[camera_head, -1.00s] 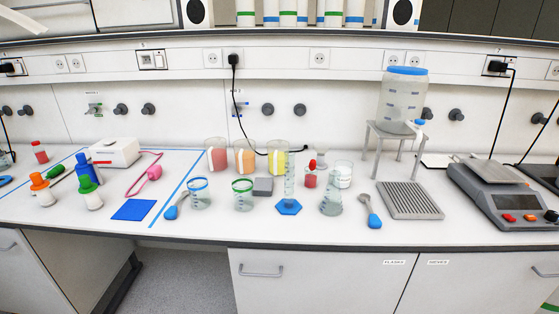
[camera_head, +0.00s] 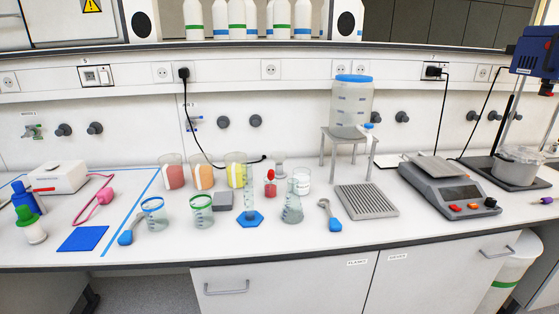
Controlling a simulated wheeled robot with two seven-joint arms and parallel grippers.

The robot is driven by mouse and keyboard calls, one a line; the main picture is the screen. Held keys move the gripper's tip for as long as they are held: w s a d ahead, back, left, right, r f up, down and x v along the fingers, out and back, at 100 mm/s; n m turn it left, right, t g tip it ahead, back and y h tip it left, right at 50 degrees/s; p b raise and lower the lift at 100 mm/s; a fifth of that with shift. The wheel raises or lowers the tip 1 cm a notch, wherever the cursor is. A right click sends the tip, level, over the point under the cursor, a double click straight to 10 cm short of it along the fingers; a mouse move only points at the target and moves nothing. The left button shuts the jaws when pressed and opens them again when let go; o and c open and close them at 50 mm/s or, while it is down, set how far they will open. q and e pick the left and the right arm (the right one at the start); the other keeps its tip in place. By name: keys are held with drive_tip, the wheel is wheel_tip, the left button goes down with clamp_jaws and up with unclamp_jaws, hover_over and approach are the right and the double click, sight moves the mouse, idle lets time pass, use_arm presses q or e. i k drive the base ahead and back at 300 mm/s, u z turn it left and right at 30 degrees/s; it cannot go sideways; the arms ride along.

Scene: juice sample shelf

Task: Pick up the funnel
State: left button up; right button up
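A small pale, see-through shape (camera_head: 279,167) stands behind the red-capped dropper bottle (camera_head: 270,184) near the middle of the bench. It widens toward the top and may be the funnel, but it is too small and partly hidden to be sure. No other clear funnel shape shows. Neither of my grippers is in the head view.
On the white bench (camera_head: 130,170) stand several beakers, a blue-footed cylinder (camera_head: 250,205), a flask (camera_head: 292,208), a grey ribbed mat (camera_head: 366,201), a stand with a large container (camera_head: 351,106), a scale (camera_head: 449,187) and a stirrer pot (camera_head: 517,165). The front strip is mostly clear.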

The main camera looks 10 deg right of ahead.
sight(278, 157)
drive_tip(key=z, duration=0.55)
drive_tip(key=k, duration=0.65)
drive_tip(key=z, duration=1.1)
drive_tip(key=i, duration=1.55)
drive_tip(key=u, duration=0.6)
drive_tip(key=i, duration=0.45)
drive_tip(key=u, duration=0.45)
